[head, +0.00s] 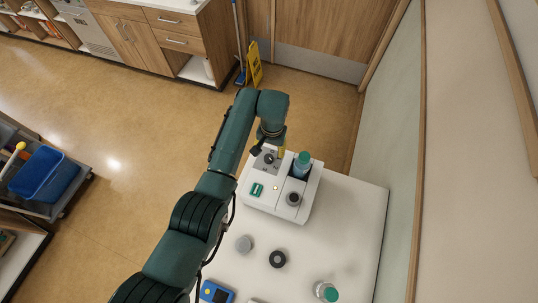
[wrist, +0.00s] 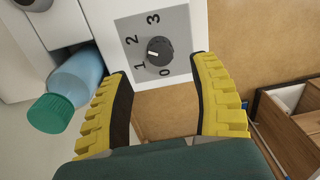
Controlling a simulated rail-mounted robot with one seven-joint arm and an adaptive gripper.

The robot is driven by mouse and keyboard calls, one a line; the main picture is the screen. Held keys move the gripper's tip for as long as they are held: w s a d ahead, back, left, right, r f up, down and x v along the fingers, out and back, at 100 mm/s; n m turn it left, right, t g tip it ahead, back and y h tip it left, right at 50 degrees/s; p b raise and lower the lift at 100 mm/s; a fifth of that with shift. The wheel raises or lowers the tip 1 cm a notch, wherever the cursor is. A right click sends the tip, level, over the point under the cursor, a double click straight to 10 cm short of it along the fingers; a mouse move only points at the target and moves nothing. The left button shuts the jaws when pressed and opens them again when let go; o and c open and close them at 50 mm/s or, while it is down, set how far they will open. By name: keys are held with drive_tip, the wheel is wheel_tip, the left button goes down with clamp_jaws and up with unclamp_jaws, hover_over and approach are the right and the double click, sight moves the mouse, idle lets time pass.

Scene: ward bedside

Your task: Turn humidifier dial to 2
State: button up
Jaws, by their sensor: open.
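The humidifier (head: 262,203) is a white box on the white table. The dial's white mark points to the left in the wrist view, seemingly between 1 and 2. My gripper (wrist: 160,67) is open and empty, its yellow fingers spread to either side just short of the dial, apparently not touching it. In the head view my gripper (head: 268,148) is over the box's far end, partly covering the panel.
A blue bottle with a teal cap (wrist: 70,90) stands in the humidifier beside one finger; it also shows in the head view (head: 301,168). A grey round item (head: 244,244), a black ring (head: 278,259), a teal-capped jar (head: 327,292) and a blue device (head: 216,293) are nearer.

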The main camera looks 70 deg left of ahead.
sight(271, 157)
wheel_tip(271, 157, up, 6)
drive_tip(key=shift+w+d+f, duration=0.1)
drive_tip(key=shift+f, duration=0.1)
idle(0.4)
